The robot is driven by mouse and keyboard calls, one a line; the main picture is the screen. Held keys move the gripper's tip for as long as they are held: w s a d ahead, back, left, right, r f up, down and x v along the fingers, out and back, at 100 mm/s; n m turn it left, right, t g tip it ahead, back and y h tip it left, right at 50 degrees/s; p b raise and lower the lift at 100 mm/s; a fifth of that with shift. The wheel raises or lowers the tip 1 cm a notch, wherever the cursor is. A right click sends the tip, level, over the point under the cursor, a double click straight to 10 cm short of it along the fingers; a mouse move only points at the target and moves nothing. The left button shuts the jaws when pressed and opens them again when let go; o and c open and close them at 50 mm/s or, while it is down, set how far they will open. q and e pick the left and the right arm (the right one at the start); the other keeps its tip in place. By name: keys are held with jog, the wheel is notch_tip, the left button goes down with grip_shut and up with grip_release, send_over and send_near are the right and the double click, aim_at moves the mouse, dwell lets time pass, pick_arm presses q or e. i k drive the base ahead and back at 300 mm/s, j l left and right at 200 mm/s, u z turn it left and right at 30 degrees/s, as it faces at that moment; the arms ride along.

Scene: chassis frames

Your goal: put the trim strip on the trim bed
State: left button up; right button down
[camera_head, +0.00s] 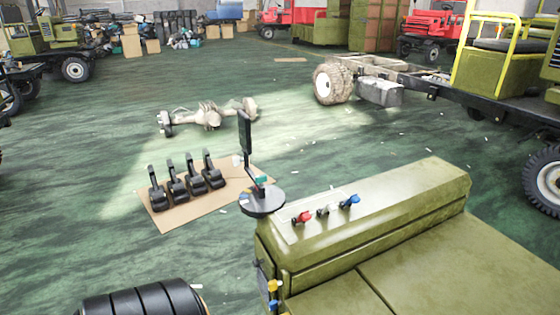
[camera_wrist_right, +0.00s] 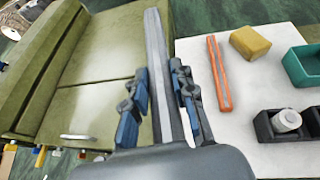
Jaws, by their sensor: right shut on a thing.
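My right gripper (camera_wrist_right: 160,80), with blue-and-dark fingers, is shut on a long grey strip, the trim strip (camera_wrist_right: 154,35). The strip points away from the wrist, toward the top of the right wrist view, between an olive-green panelled body and a white tabletop. Its near end is hidden by my wrist. The olive-green body (camera_wrist_right: 105,40) also shows at the lower right of the head view (camera_head: 420,260). I cannot tell which surface is the trim bed. Neither gripper shows in the head view.
On the white tabletop (camera_wrist_right: 255,80) are an orange strip (camera_wrist_right: 219,72), a yellow block (camera_wrist_right: 250,42), a teal bin (camera_wrist_right: 302,66) and a dark tray (camera_wrist_right: 268,127). A cardboard sheet (camera_head: 180,220) with several black levers lies on the floor. A wheeled chassis (camera_head: 375,80) stands behind.

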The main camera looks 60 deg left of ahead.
aim_at(314, 205)
jog(key=j+u, duration=0.25)
jog(key=u, duration=0.25)
jog(key=j+u, duration=0.25)
jog(key=u, duration=0.2)
jog(key=j+u, duration=0.25)
jog(key=u, duration=0.25)
jog(key=j+u, duration=0.25)
jog(key=u, duration=0.2)
jog(key=i+j+u, duration=0.3)
jog(key=i+u, duration=0.3)
jog(key=i+j+z, duration=0.15)
jog(key=i+z, duration=0.15)
jog(key=z, duration=0.15)
jog(key=i+j+z, duration=0.2)
jog(key=z, duration=0.25)
jog(key=i+z, duration=0.45)
jog(key=i+j+z, duration=0.1)
jog(key=i+z, duration=0.15)
jog(key=z, duration=0.2)
jog(key=i+j+z, duration=0.25)
jog(key=z, duration=0.2)
jog(key=i, duration=0.05)
